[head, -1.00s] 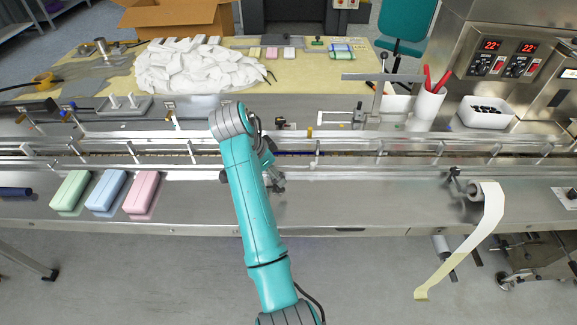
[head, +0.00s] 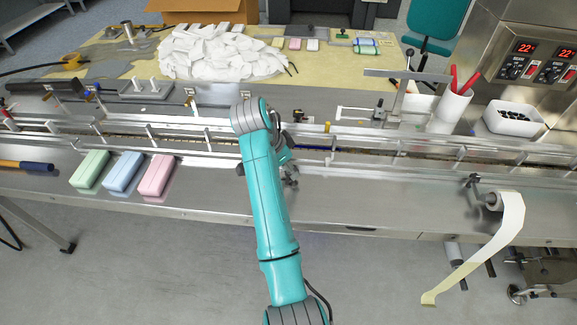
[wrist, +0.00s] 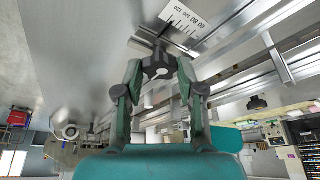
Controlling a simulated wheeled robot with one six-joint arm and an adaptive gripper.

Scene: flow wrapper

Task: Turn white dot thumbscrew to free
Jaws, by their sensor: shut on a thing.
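In the wrist view a dark thumbscrew knob (wrist: 158,64) with a pale white mark sits between the fingertips of my gripper (wrist: 158,72). The two fingers are shut on it from both sides. The knob sits beside a white scale plate (wrist: 185,20) with printed numbers, close to the steel surface. In the head view my gripper (head: 290,177) is low by the conveyor's near side, partly behind my teal arm. The thumbscrew cannot be made out in the head view.
Green (head: 90,170), blue (head: 122,171) and pink (head: 157,175) blocks lie on the steel ledge to the left. Conveyor rails (head: 400,150) run across behind my gripper. A film roll (head: 495,202) with a hanging strip is at the right. Bare ledge lies between gripper and roll.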

